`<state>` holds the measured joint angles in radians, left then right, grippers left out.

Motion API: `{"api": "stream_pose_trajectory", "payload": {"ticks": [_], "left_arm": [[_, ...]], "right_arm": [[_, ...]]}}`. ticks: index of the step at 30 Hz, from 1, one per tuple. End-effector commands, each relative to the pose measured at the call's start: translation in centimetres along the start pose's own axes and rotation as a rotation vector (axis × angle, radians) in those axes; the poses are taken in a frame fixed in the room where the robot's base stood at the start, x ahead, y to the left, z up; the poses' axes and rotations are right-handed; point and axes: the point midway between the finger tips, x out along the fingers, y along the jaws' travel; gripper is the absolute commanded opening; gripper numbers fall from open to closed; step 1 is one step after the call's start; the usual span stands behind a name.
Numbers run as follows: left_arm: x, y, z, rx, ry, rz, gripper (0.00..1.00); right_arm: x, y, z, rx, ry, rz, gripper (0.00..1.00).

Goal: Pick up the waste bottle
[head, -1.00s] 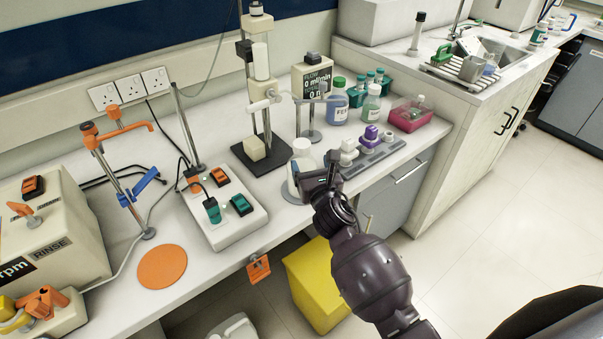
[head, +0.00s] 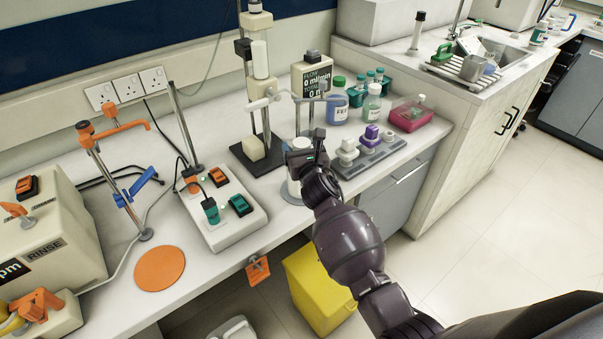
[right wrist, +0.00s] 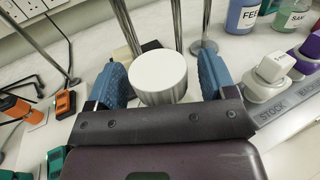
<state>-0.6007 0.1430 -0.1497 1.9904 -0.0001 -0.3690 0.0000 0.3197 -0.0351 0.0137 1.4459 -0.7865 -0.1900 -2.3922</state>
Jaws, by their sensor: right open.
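A white-capped bottle, which I take to be the waste bottle, stands upright near the bench front below the column stand. In the head view its pale body (head: 293,187) shows partly behind my right gripper (head: 300,160). In the right wrist view its ribbed white cap (right wrist: 158,76) sits between the two blue fingers of the right gripper (right wrist: 158,80). The fingers are open, with a gap on each side of the cap. The lower bottle is hidden there by the gripper body. My left gripper is not in view.
A grey rack with white and purple caps (head: 372,154) stands close to the right. The column stand's black base (head: 252,160) is behind, and a box with switches (head: 226,219) is to the left. A yellow bin (head: 318,288) stands below the bench edge.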

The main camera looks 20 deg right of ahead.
Motion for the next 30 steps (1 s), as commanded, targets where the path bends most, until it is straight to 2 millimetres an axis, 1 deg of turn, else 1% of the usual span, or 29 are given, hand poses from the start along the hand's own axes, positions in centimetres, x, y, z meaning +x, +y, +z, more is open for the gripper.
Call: {"api": "stream_pose_trajectory", "payload": {"ticks": [2, 3, 18, 30], "left_arm": [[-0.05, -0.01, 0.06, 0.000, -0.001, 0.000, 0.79], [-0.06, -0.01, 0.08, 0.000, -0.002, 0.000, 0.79], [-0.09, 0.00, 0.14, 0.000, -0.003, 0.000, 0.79], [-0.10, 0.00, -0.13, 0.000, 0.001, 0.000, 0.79]], "right_arm": [[-0.02, 0.00, 0.01, 0.000, 0.000, 0.000, 0.77], [-0.03, 0.00, 0.01, 0.000, 0.000, 0.000, 0.75], [-0.05, 0.00, -0.01, 0.001, 0.000, 0.000, 0.00], [-0.01, 0.00, 0.46, 0.000, -0.004, 0.001, 0.00]]}}
